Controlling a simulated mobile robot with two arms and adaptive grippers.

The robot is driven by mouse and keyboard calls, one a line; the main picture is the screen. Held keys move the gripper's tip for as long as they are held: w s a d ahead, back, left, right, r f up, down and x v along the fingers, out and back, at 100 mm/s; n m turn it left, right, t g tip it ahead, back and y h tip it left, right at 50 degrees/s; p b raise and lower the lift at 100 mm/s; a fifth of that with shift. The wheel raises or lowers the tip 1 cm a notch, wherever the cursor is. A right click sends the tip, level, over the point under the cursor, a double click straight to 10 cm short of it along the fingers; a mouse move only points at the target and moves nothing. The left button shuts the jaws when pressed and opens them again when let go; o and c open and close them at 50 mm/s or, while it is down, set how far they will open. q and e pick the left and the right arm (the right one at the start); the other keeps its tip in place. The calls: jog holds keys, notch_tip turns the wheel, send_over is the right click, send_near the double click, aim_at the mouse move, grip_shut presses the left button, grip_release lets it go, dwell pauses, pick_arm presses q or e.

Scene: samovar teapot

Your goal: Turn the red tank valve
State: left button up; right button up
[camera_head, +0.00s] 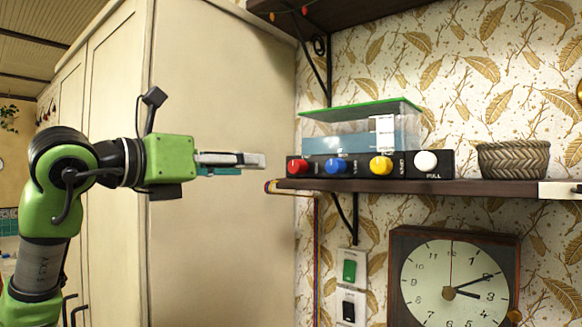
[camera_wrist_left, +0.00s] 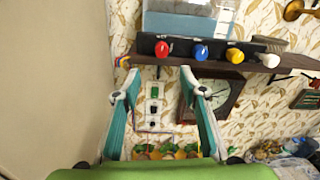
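The red valve (camera_head: 298,166) is a round knob at the left end of a black panel (camera_head: 317,166) on the front of a clear tank (camera_head: 345,128) with bluish contents. It also shows in the left wrist view (camera_wrist_left: 163,48), above and beyond the fingertips. My left gripper (camera_head: 262,160) is just left of the red valve in the head view, apart from it. In the left wrist view the fingers of my left gripper (camera_wrist_left: 159,94) are spread wide with nothing between them. My right gripper is not in view.
Blue (camera_head: 336,165), yellow (camera_head: 381,165) and white (camera_head: 426,161) knobs sit right of the red one. The dark shelf (camera_head: 470,189) carries the tank and a woven basket (camera_head: 513,160). A clock (camera_head: 455,283) and switches (camera_head: 349,270) are below. A tall cabinet (camera_head: 215,90) stands at left.

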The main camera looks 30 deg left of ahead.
aim_at(293, 167)
pick_arm(q)
jog(key=w+p, duration=0.1)
jog(key=w, duration=0.3)
jog(key=w+d+p, duration=0.1)
jog(key=w+p, duration=0.1)
jog(key=w, duration=0.2)
jog(key=w+d+p, duration=0.1)
jog(key=w, duration=0.3)
jog(key=shift+w+p, duration=0.25)
jog(key=shift+p, duration=0.1)
jog(key=shift+w+f, duration=0.1)
jog(key=shift+w, duration=0.45)
jog(key=shift+s, duration=0.1)
grip_shut()
